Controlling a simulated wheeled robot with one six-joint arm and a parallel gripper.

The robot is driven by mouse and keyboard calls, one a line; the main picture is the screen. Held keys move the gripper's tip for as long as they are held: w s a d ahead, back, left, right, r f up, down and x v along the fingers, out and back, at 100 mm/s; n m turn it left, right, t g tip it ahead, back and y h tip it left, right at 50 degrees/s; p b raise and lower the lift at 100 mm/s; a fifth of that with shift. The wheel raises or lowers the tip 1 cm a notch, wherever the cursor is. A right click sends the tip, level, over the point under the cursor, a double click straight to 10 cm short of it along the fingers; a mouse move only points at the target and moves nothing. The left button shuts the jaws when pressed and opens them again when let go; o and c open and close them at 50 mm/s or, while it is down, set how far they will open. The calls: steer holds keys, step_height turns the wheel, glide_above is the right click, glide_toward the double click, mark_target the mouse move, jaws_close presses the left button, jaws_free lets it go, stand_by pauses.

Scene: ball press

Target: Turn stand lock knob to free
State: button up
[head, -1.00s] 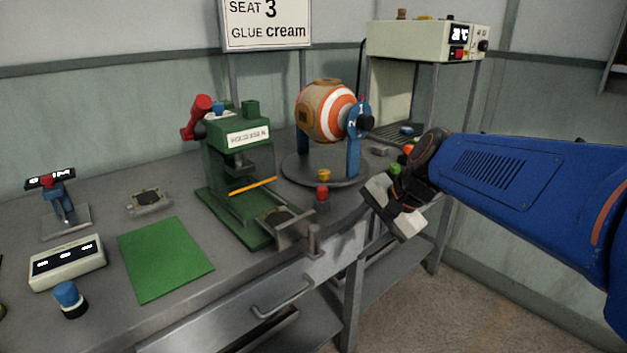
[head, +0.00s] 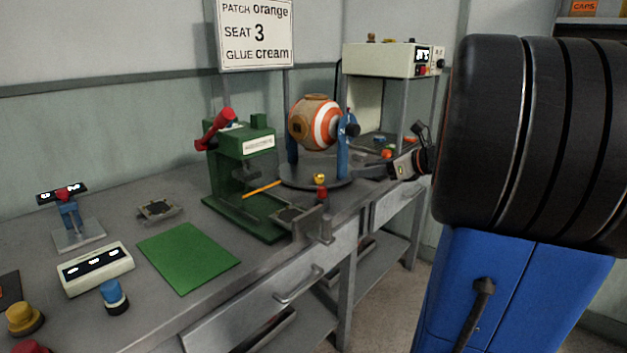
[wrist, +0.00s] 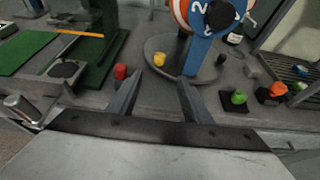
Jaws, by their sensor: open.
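The ball stand has blue posts (head: 342,158) on a round grey base (head: 302,178) and holds an orange-and-white striped ball (head: 316,122). A black knob (head: 353,130) sits on the numbered blue disc at its right side. A small yellow knob (wrist: 160,59) stands at the front edge of the base; a red-topped piece (wrist: 120,72) is left of it. I cannot tell which knob is the lock, or its setting. My gripper (wrist: 160,78) is open and empty, its fingers pointing toward the yellow knob, apart from it. It also shows in the head view (head: 370,173).
A green press (head: 243,165) with a red handle stands left of the stand. Green, orange and red small pieces (wrist: 270,92) lie to the right. A cream machine (head: 388,60) stands behind. A green mat (head: 188,257) lies front left. My own arm covers the right side.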

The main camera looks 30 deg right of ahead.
mark_target(323, 184)
steer(key=x, duration=1.7)
steer(key=shift+w+a+f, duration=0.1)
steer(key=c, duration=1.1)
steer(key=shift+w+d+n+g+y, duration=0.15)
steer(key=shift+n+g+y, duration=0.25)
steer(key=shift+n+y, duration=0.45)
steer(key=shift+o, duration=0.2)
steer(key=shift+d+n+g+y, duration=0.15)
steer(key=shift+n+g+y, duration=0.75)
steer(key=shift+n+y, duration=0.5)
